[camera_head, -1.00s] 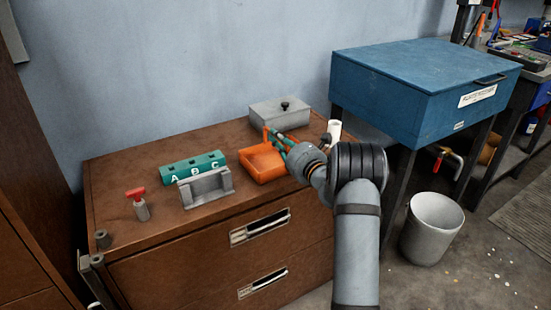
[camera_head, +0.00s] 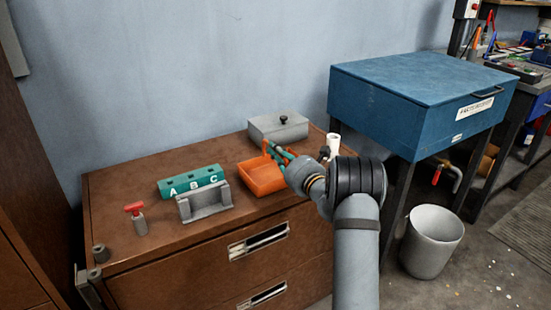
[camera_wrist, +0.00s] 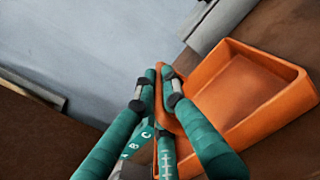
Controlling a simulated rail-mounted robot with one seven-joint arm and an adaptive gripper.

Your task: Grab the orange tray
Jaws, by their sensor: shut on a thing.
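The orange tray (camera_head: 262,180) is an open, shallow box near the right part of the brown cabinet top. It also shows large on the right in the wrist view (camera_wrist: 245,90). My gripper (camera_head: 272,150) reaches over it from the right, with green fingers. In the wrist view the fingertips (camera_wrist: 160,85) are close together at the tray's left side and shut on its orange edge or handle. The fingers partly hide the gripped part. I cannot tell whether the tray rests on the cabinet or is slightly raised.
A grey lidded box (camera_head: 278,128) stands behind the tray. A green A-B-C block (camera_head: 192,181), a grey holder (camera_head: 205,202) and a red-topped piece (camera_head: 138,217) are to the left. A white cylinder (camera_head: 333,146) is to the right. A blue chest (camera_head: 420,90) stands beyond.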

